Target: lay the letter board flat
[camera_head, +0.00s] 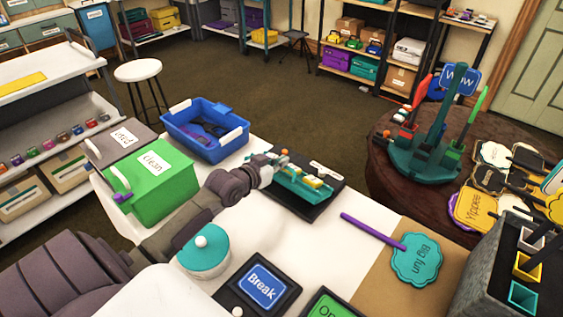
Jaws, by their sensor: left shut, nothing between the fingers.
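I cannot tell for sure which item is the letter board. A dark board (318,208) lies on the white table, with a teal piece (304,186) carrying yellow blocks on it. A blue "Break" sign (262,284) lies on a black base near the front, and a green sign (330,307) beside it is cut off by the bottom edge. My left arm reaches in from the lower left. My left gripper (280,161) is shut and empty at the far left edge of the dark board, close to the teal piece. My right gripper is not in view.
A green "Clean" box (165,190), a grey box (115,146) and a blue bin (205,138) stand at the table's left. A teal-lidded round pot (204,262) is in front. A teal paddle sign (417,258) lies at right. White table shows between them.

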